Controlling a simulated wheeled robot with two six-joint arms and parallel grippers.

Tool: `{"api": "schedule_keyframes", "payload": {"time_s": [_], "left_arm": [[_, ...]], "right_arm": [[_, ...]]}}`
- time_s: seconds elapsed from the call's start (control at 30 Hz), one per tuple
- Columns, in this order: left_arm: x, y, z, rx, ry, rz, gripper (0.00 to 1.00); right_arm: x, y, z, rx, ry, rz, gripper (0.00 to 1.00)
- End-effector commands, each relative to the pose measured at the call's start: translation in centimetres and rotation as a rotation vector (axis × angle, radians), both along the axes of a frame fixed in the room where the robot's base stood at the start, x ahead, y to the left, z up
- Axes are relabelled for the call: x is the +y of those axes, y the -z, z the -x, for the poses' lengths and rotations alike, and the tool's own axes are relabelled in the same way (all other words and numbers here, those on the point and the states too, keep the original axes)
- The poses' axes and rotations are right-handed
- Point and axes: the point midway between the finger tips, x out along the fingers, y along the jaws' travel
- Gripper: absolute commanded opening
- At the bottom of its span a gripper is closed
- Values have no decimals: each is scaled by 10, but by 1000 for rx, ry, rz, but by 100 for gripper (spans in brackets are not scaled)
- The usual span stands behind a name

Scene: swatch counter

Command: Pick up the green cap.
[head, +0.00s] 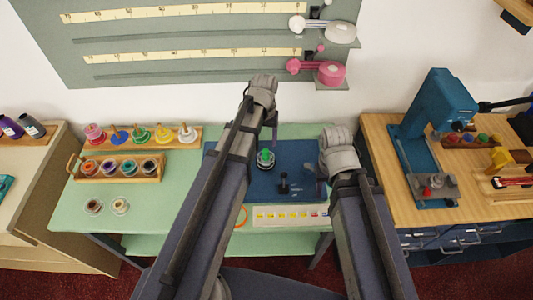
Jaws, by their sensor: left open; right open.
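A green cap (266,154) shows on top of a small round pale item on the blue mat (225,178), near the middle of the picture. My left gripper (274,133) hangs down from the end of the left arm, just behind the cap in the picture, open and apart from it as far as I can tell. My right gripper (319,188) is over the right part of the mat, right of the cap, open and partly hidden by its wrist. Nothing shows in either gripper.
A small dark fixture (284,187) stands on the mat. A wooden tray of jars (120,179) and a rack of coloured spools (150,146) are at left. A strip of colour swatches (290,216) lies in front. A blue press (440,105) stands on the right bench.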

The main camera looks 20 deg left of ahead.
Motion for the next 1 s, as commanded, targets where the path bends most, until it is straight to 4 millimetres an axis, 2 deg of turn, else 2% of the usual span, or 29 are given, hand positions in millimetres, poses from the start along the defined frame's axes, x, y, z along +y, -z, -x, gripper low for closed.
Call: {"api": "schedule_keyframes", "payload": {"time_s": [0.03,0.1,0.3,0.43,0.8,1.0], "left_arm": [[0,10,0,0,0,0,66],[0,16,0,0,1,0,66],[-1,16,0,0,1,0,66],[-1,23,0,0,1,0,66],[-3,66,1,0,1,0,66],[-3,67,1,0,1,0,66]], "right_arm": [[0,10,0,0,0,0,50],[0,16,0,0,0,0,50],[0,16,0,0,1,0,50],[0,23,0,0,1,0,50],[0,66,0,0,0,0,50],[0,67,0,0,0,0,50]]}}
